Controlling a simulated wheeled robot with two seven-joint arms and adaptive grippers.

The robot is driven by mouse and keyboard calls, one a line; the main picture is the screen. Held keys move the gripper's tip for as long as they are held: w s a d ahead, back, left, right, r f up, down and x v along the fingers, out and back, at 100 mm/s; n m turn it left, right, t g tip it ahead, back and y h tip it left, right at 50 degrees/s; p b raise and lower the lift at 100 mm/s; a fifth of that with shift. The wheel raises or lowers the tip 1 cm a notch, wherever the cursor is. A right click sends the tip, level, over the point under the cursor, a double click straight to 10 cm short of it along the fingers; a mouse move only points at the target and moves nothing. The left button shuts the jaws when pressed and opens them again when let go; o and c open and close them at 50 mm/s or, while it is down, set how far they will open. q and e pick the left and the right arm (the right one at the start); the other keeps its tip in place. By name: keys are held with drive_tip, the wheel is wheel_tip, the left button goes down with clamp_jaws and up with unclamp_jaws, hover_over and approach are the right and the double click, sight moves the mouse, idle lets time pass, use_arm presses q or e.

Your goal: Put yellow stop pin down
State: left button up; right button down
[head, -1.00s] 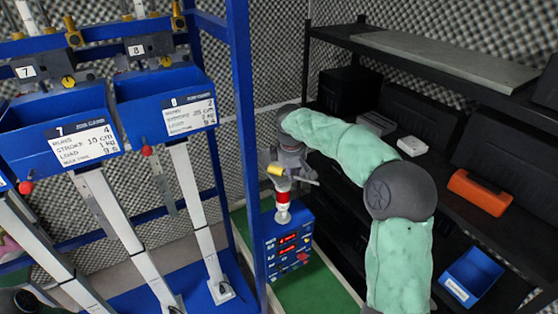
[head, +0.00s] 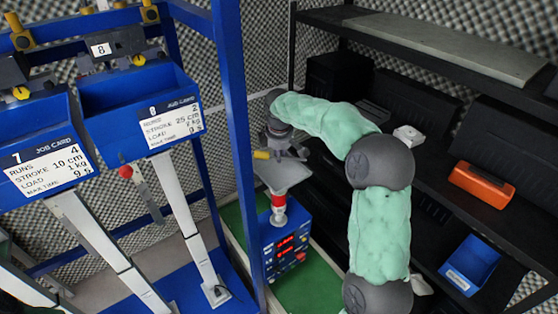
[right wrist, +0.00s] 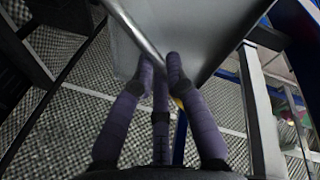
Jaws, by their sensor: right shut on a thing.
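My right gripper (head: 283,155) reaches in from the right on my green-sleeved arm, beside the blue upright post. It is shut on the yellow stop pin (head: 262,155), whose yellow end sticks out left of the fingers. In the right wrist view the purple-wrapped fingers (right wrist: 160,68) come together near a grey plate, and a small yellow bit (right wrist: 178,103) shows behind them. The rest of the pin is hidden by the fingers. The grey plate (head: 284,177) lies just below the gripper in the head view; contact cannot be told. My left gripper is not in view.
A blue control box (head: 287,246) with red displays stands below, under a red-and-white post (head: 278,208). The blue upright (head: 232,120) is close on the left. Blue bins with job cards (head: 172,122) hang further left. Dark shelves with an orange case (head: 482,185) stand right.

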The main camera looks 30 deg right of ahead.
sight(280, 170)
drive_tip(key=shift+s+f+p, duration=0.2)
drive_tip(key=shift+f, duration=0.6)
drive_tip(key=shift+s+f+p, duration=0.15)
drive_tip(key=shift+s+f, duration=0.05)
drive_tip(key=shift+f, duration=0.55)
drive_tip(key=shift+w+f, duration=0.1)
drive_tip(key=shift+w, duration=0.1)
drive_tip(key=shift+s+f+b, duration=0.1)
drive_tip(key=shift+f+b, duration=0.2)
drive_tip(key=shift+f, duration=0.15)
drive_tip(key=shift+f, duration=0.15)
drive_tip(key=c, duration=1.2)
unclamp_jaws()
drive_tip(key=shift+c, duration=0.2)
